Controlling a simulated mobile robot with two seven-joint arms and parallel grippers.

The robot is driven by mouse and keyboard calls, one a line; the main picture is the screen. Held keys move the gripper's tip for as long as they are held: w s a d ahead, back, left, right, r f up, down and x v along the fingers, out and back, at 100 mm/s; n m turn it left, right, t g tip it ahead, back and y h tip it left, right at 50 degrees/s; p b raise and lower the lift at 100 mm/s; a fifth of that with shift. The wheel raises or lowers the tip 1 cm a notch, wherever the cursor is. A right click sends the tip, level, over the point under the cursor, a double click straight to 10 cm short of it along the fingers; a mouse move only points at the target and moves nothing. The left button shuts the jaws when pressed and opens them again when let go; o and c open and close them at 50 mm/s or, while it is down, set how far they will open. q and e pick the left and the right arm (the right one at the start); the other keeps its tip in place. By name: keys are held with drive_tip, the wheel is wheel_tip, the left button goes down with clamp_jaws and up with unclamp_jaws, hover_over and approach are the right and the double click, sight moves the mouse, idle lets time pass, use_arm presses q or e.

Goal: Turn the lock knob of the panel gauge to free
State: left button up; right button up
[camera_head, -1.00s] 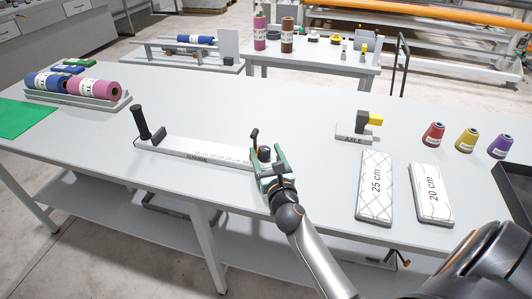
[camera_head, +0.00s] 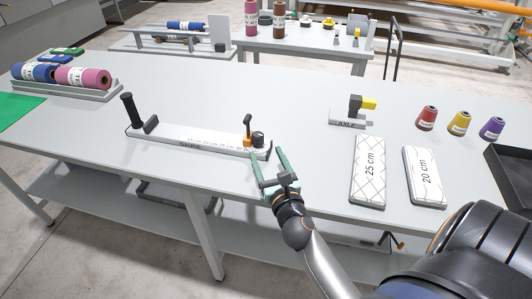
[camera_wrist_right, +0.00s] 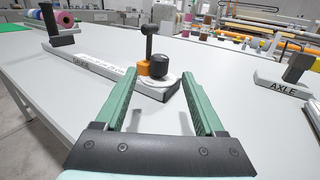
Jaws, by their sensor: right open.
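The panel gauge (camera_head: 190,140) is a long white bar lying on the grey table, with an upright black handle at its left end. At its right end stand an orange pointer block with a black lever (camera_head: 248,131) and a dark round knob (camera_head: 258,138). In the right wrist view the dark knob (camera_wrist_right: 159,64) sits on a pale round base beside the orange block (camera_wrist_right: 146,68). My right gripper (camera_head: 268,166) is open and empty, apart from the gauge and just in front of its right end. My left gripper is not in view.
Two white quilted panels marked 25 cm (camera_head: 367,170) and 20 cm (camera_head: 424,176) lie to the right. An AXLE stand (camera_head: 349,115) and several thread cones (camera_head: 460,121) stand behind them. A tray with rolls (camera_head: 70,86) is at the far left. The table around the gauge is clear.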

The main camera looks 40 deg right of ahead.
sight(262, 138)
drive_tip(key=s+d+n+y, duration=0.1)
drive_tip(key=y, duration=0.1)
drive_tip(key=s+d+n+y, duration=0.2)
drive_tip(key=y, duration=0.1)
drive_tip(key=s+d+n+y+p, duration=0.1)
drive_tip(key=d+n+y, duration=0.1)
drive_tip(key=y, duration=0.1)
drive_tip(key=shift+s+d+f+t, duration=0.1)
drive_tip(key=shift+s+f+t, duration=0.05)
drive_tip(key=shift+s+t, duration=0.2)
drive_tip(key=shift+s+d+r+n+y, duration=0.2)
drive_tip(key=shift+n+y, duration=0.2)
drive_tip(key=shift+y, duration=0.1)
drive_tip(key=w, duration=0.4)
drive_tip(key=w+a+p, duration=0.1)
drive_tip(key=w, duration=0.3)
drive_tip(key=w+a, duration=0.1)
drive_tip(key=w, duration=0.3)
drive_tip(key=shift+w+a, duration=0.1)
drive_tip(key=shift+a, duration=0.05)
clamp_jaws()
